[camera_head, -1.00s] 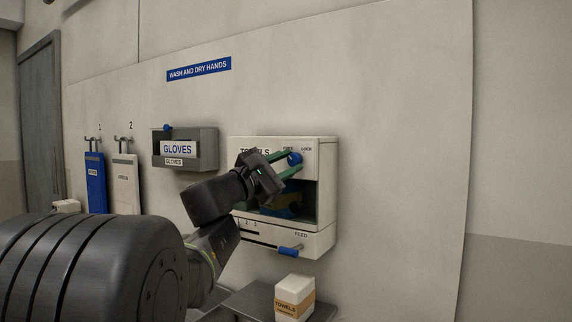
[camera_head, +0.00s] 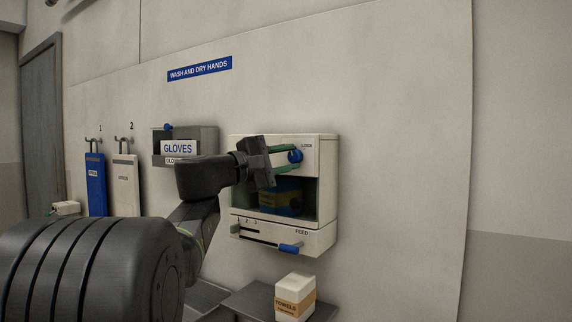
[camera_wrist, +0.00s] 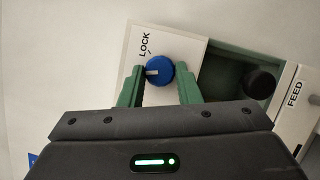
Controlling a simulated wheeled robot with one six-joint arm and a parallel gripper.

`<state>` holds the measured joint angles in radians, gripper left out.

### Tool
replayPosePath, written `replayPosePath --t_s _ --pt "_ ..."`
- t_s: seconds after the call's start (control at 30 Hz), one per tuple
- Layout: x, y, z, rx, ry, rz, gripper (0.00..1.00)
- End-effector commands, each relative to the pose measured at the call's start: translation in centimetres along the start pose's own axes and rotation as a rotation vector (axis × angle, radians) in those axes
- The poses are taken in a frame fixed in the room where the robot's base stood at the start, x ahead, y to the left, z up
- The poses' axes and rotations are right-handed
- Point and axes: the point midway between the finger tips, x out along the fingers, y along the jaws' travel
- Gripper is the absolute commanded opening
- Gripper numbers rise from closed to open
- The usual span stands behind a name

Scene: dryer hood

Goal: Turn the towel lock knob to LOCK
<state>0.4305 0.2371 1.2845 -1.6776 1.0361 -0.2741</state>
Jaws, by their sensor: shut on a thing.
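The towel lock knob (camera_head: 295,156) is a round blue knob on the upper front of the white towel dispenser (camera_head: 325,160). In the wrist view the knob (camera_wrist: 160,71) sits between the two green fingers of my gripper (camera_wrist: 160,80), which is shut on it. A pale mark on the knob lies on its left side in that view. The LOCK label (camera_wrist: 145,45) is above and left of the knob there. In the head view my gripper (camera_head: 289,158) reaches the knob from the left, one finger above the other, and hides part of the dispenser's top lettering.
Below the knob is the dispenser's open window with a blue and yellow item (camera_head: 280,198). The blue FEED lever (camera_head: 290,247) is lower down. A towels box (camera_head: 295,296) stands on a grey shelf beneath. A glove holder (camera_head: 205,150) hangs to the left. The wall to the right is clear.

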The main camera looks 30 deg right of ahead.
Motion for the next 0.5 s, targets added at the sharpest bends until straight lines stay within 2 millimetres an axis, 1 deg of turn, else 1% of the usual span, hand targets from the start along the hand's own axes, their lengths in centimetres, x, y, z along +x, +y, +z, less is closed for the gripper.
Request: replayPosePath --t_s 0.5 --pt "0.05 0.46 0.05 0.455 0.000 -0.190 0.07"
